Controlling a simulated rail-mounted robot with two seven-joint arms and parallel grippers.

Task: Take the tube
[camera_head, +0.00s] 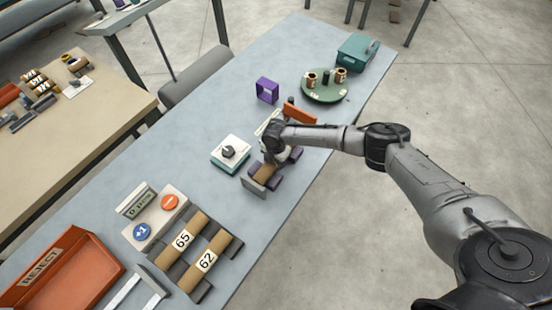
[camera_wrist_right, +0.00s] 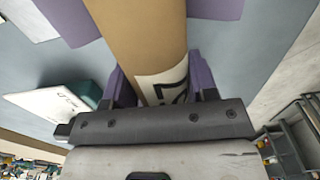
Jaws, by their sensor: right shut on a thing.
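A brown cardboard tube (camera_head: 264,173) lies across a holder with dark purple blocks (camera_head: 254,186) at the middle of the table. My right gripper (camera_head: 276,160) is over this tube, and my own wrist hides part of it. In the right wrist view the tube (camera_wrist_right: 142,35) runs between the two purple fingers of my right gripper (camera_wrist_right: 165,85), which is shut on it. A white label with dark print, only partly visible, is on the tube between the fingers. Two more brown tubes, labelled 65 (camera_head: 183,240) and 62 (camera_head: 207,261), lie on a dark rack nearer the front. My left gripper is not in view.
A white box with a dark knob (camera_head: 230,152) stands just left of the holder. A counter panel with blue and orange buttons (camera_head: 155,215) and an orange REJECT tray (camera_head: 85,262) are at the front left. A green turntable (camera_head: 324,93) and teal box (camera_head: 358,52) are farther back.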

